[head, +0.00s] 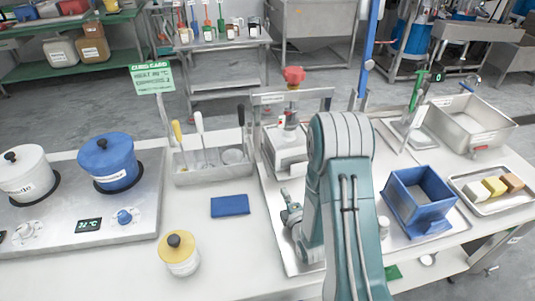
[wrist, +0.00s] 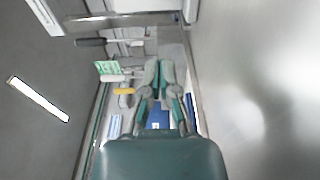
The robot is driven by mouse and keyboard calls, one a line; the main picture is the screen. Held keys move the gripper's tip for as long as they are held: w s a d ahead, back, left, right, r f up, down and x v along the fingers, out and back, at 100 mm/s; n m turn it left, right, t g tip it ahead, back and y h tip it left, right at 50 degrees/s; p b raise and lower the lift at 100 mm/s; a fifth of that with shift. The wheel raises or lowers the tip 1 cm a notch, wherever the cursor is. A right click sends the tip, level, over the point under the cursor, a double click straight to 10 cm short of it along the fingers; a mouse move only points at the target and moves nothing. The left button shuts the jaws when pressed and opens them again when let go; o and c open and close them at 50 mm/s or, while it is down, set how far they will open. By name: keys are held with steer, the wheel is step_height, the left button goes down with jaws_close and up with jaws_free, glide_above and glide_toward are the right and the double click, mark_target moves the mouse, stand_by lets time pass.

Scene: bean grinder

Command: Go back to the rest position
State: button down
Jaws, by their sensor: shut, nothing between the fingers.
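In the wrist view my gripper (wrist: 158,68) is shut, its two green-and-grey fingers together with nothing between them. Behind the arm is a metal device with a red knob (head: 293,76) on a metal tray, partly covered by my arm. A blue cloth or sponge (head: 230,206) lies on the white table (head: 215,260). A blue square bin (head: 418,200) stands right of my arm.
A hotplate (head: 85,210) at left carries a white pot (head: 24,172) and a blue pot (head: 108,160). A yellow-lidded jar (head: 180,253) stands at the front. A utensil holder (head: 210,160), a block tray (head: 485,190) and a metal basin (head: 468,125) are farther back or right.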

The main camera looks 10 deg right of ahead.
steer(key=shift+d+r, duration=0.1)
steer(key=shift+d, duration=0.15)
steer(key=r, duration=0.1)
steer(key=w+d+r+m+g, duration=0.1)
steer(key=w+r+m, duration=0.1)
steer(key=shift+d+r, duration=0.15)
steer(key=shift+r, duration=0.25)
steer(key=s+r+m+g+h, duration=0.1)
steer(key=s+r+m+g, duration=0.1)
steer(key=r+m+g, duration=0.3)
steer(key=s+r+m+h, duration=0.1)
steer(key=s+r+m, duration=0.1)
steer(key=r, duration=0.5)
steer(key=s+a+r+m+g, duration=0.1)
steer(key=s+r+m+g, duration=0.1)
steer(key=s, duration=0.6)
steer(key=s+a+r+m+g, duration=0.1)
steer(key=s+r+m, duration=0.3)
steer(key=s, duration=0.4)
steer(key=s+a+r+m+g, duration=0.1)
steer(key=s+r+m+g, duration=0.1)
steer(key=s, duration=0.6)
steer(key=shift+s+a+r+m+g, duration=0.15)
steer(key=shift+a+r+m+g, duration=0.25)
steer(key=shift+m+g, duration=0.55)
